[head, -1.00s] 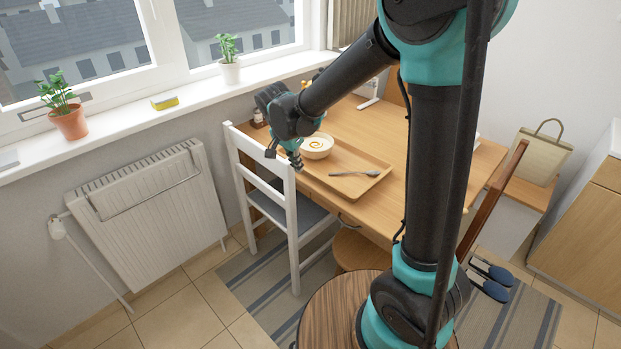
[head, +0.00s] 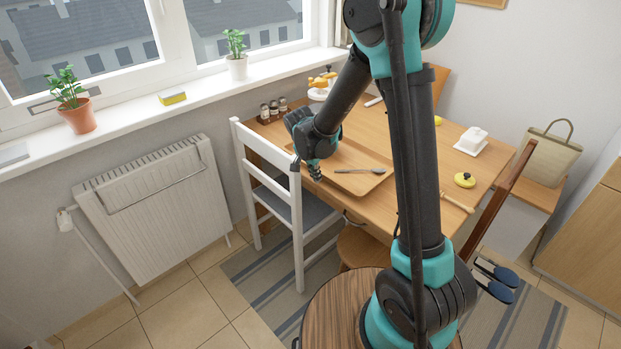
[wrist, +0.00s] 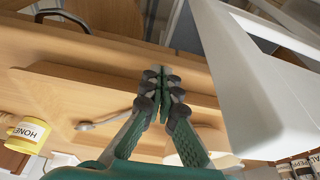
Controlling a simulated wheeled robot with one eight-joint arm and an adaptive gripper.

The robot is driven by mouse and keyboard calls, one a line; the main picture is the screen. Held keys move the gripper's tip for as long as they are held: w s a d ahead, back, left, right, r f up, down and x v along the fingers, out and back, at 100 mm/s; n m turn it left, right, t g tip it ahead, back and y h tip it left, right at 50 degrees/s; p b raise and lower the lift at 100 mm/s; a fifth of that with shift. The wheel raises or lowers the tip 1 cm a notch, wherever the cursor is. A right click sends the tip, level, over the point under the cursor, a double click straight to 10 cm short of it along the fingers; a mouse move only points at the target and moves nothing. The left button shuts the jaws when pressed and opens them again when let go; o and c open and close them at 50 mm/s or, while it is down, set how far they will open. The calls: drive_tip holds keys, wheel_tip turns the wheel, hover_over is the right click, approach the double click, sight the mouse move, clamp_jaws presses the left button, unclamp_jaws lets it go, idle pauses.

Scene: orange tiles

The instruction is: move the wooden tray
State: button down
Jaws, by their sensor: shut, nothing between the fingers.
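The wooden tray (head: 362,186) lies on the table, with a spoon (head: 358,171) on it. Its left part is hidden behind my gripper. In the wrist view the tray (wrist: 62,92) also shows, with the spoon (wrist: 105,120) near its middle. My gripper (head: 317,176) is shut and empty, at the tray's left end, close to the white chair. In the wrist view its fingertips (wrist: 163,76) meet over the tray's near rim; I cannot tell whether they touch it. A bowl that was on the tray is now mostly hidden behind the gripper.
The white chair (head: 296,215) stands close to my gripper; its back also fills the right of the wrist view. A yellow honey cup (wrist: 30,133) shows beside the tray.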

sight(346, 161)
drive_tip(key=shift+w+d, duration=0.15)
drive_tip(key=w+d, duration=1)
drive_tip(key=w, duration=0.1)
drive_tip(key=shift+w+d, duration=0.25)
drive_tip(key=shift+s, duration=0.1)
